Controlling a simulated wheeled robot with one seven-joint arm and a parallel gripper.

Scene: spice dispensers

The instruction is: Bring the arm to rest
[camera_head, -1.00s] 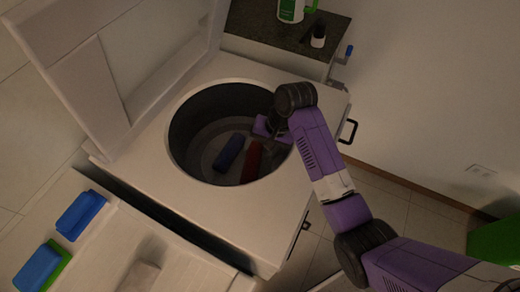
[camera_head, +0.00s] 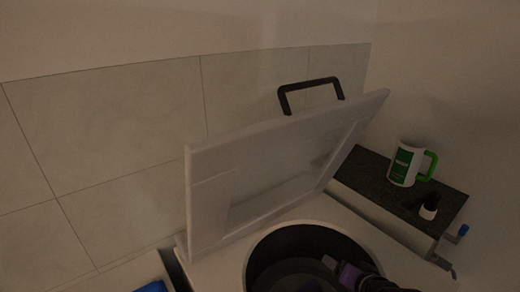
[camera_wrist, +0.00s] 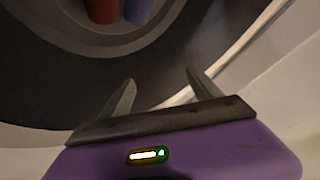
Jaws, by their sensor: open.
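My gripper (camera_wrist: 161,75) shows in the wrist view with its two grey fingers spread apart and nothing between them. In the head view my gripper (camera_head: 335,266) is at the bottom edge, over the round opening of the white top-opening machine; only part of my arm shows there. In the wrist view the dark round drum (camera_wrist: 45,95) lies ahead of the fingers. A red item (camera_wrist: 102,9) and a blue item (camera_wrist: 138,10) lie in it at the top edge, apart from the fingers.
The machine's raised lid (camera_head: 270,165) with a black handle (camera_head: 311,85) stands left of my gripper. A dark counter (camera_head: 370,175) at the right holds a white-and-green mug (camera_head: 404,165) and a small black-and-white bottle (camera_head: 429,207). A blue item (camera_head: 152,286) shows at the bottom left.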

